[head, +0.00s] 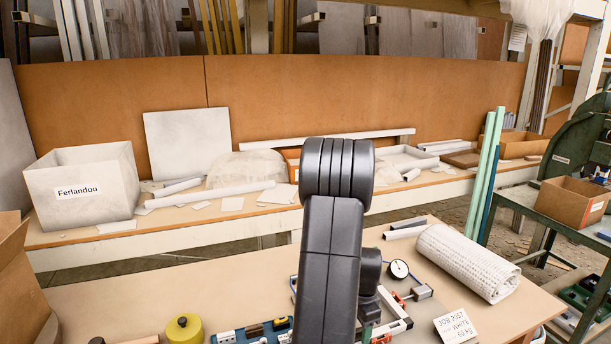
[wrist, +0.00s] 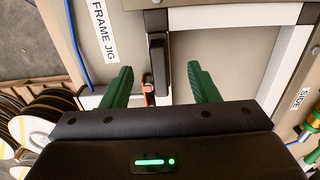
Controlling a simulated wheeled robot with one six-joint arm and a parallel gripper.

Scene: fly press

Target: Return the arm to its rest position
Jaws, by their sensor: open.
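My gripper (wrist: 160,68) shows in the wrist view with its two green fingers spread apart and nothing clamped between them. A black upright handle (wrist: 158,60) with an orange-red part (wrist: 148,92) beside it lies in the gap between the fingers, over the frame jig (wrist: 108,45); I cannot tell how far below the fingers it is. In the head view my dark arm (head: 332,240) rises through the middle over the bench. It hides part of the jig, and the gripper is mostly hidden there.
On the bench (head: 130,290) are a yellow round weight (head: 184,329), a dial gauge (head: 398,269), a rolled white cloth (head: 466,262) and a job card (head: 457,326). Behind, a shelf holds a white box (head: 84,187). Green rods (head: 487,175) stand upright at right.

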